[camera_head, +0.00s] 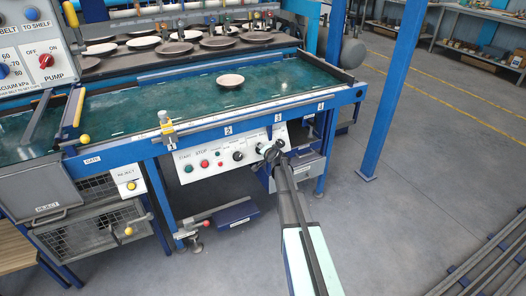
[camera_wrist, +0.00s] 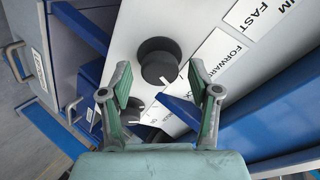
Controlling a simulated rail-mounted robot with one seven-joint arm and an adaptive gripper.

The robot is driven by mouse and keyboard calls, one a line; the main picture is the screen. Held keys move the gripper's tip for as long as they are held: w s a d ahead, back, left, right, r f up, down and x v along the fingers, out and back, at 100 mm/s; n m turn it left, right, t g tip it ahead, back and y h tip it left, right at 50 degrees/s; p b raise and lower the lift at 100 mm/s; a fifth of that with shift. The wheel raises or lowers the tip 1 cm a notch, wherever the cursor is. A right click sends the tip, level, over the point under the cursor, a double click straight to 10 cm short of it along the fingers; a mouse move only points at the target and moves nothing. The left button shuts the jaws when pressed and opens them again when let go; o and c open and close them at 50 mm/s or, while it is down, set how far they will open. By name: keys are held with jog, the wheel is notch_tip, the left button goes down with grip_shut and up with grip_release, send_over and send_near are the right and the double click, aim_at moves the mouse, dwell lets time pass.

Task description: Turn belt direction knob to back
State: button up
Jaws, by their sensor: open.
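The control panel (camera_head: 220,158) is on the front of the blue-framed table. In the wrist view a round black knob (camera_wrist: 158,60) with a white pointer mark sits on the white panel, close to a label reading FORWARD (camera_wrist: 222,55). A partly hidden label ending in CK (camera_wrist: 184,112) lies lower. My gripper (camera_wrist: 160,86) is open and empty. In the picture its fingertips lie left and right of the knob's lower edge; the depth gap is unclear. In the head view my gripper (camera_head: 273,152) covers part of the panel.
A second dark knob (camera_wrist: 133,108) sits lower left of the first. In the head view, green and red buttons (camera_head: 204,163) are left on the panel. A plate (camera_head: 230,80) lies on the green belt (camera_head: 190,97).

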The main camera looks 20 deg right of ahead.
jog(key=d+v, duration=0.1)
jog(key=v, duration=1)
jog(key=shift+s+a+r, duration=0.2)
jog(key=shift+s+a, duration=0.1)
jog(key=shift+a, duration=0.2)
jog(key=s+a+f+n+g+y+p, duration=0.15)
jog(key=s+a+f+g, duration=0.25)
jog(key=s+a+f, duration=0.4)
jog(key=s+a+f+n+g+y+p, duration=0.1)
jog(key=s+a+f+n+g, duration=0.2)
jog(key=s+f, duration=0.5)
jog(key=s+a+f+n+g+y+p, duration=0.15)
jog(key=s+a+f+n+g, duration=0.3)
jog(key=s, duration=0.65)
jog(key=s+a+f+n+g+h+p, duration=0.1)
jog(key=s+a+g+p, duration=0.1)
jog(key=s, duration=0.9)
jog(key=s+a+n+g+h+p, duration=0.1)
jog(key=s+a+g+p, duration=0.2)
jog(key=s, duration=0.8)
jog(key=s+a+f+n+g+p, duration=0.1)
jog(key=s+a, duration=0.4)
jog(key=s, duration=0.6)
jog(key=shift+s+f+g+h+p, duration=0.4)
jog(key=shift+g+p, duration=0.3)
jog(key=shift+g, duration=0.35)
